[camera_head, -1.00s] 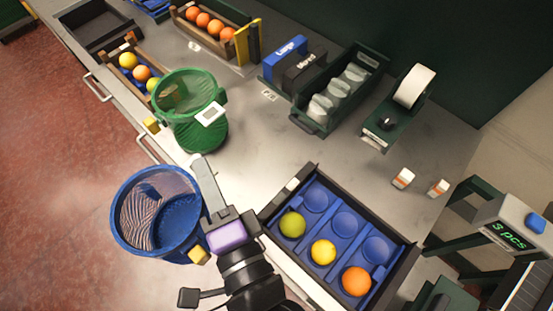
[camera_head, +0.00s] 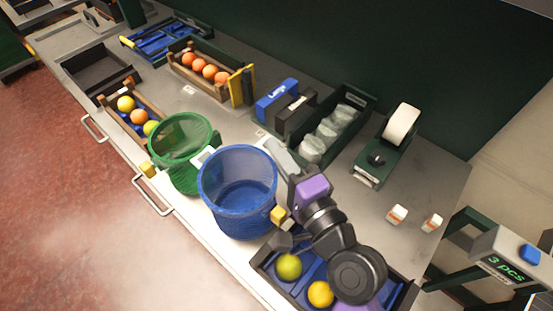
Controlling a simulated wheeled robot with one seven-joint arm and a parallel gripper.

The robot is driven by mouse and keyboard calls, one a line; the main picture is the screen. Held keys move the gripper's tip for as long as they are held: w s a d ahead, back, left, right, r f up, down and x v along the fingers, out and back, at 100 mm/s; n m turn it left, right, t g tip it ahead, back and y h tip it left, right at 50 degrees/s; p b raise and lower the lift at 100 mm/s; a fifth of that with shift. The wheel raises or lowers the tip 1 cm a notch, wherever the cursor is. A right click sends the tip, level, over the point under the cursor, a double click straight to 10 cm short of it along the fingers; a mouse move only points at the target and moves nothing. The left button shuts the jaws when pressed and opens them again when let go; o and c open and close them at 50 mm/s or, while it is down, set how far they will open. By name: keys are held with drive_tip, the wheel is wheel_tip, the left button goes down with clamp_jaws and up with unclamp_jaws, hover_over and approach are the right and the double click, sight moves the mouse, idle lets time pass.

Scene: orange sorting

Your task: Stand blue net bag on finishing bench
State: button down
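The blue net bag (camera_head: 237,192) is an open-topped round mesh bag with a blue rim. It is upright over the front part of the grey finishing bench (camera_head: 440,190), right of the green net bag (camera_head: 180,150). My gripper (camera_head: 277,180) is at the blue bag's right side and appears shut on it; the fingertips are partly hidden. I cannot tell whether the bag's base touches the bench. The green net bag stands upright, very close to the blue one.
A sorting tray (camera_head: 262,262) with a green fruit and a yellow fruit lies below my arm, partly covered. A dark rack of jars (camera_head: 340,125), a tape dispenser (camera_head: 385,150) and fruit crates (camera_head: 195,75) stand farther back.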

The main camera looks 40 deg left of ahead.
drive_tip(key=shift+f, duration=1.75)
drive_tip(key=shift+f, duration=0.15)
drive_tip(key=c, duration=1.6)
unclamp_jaws()
drive_tip(key=b+v, duration=0.3)
drive_tip(key=v, duration=0.9)
drive_tip(key=shift+r, duration=0.25)
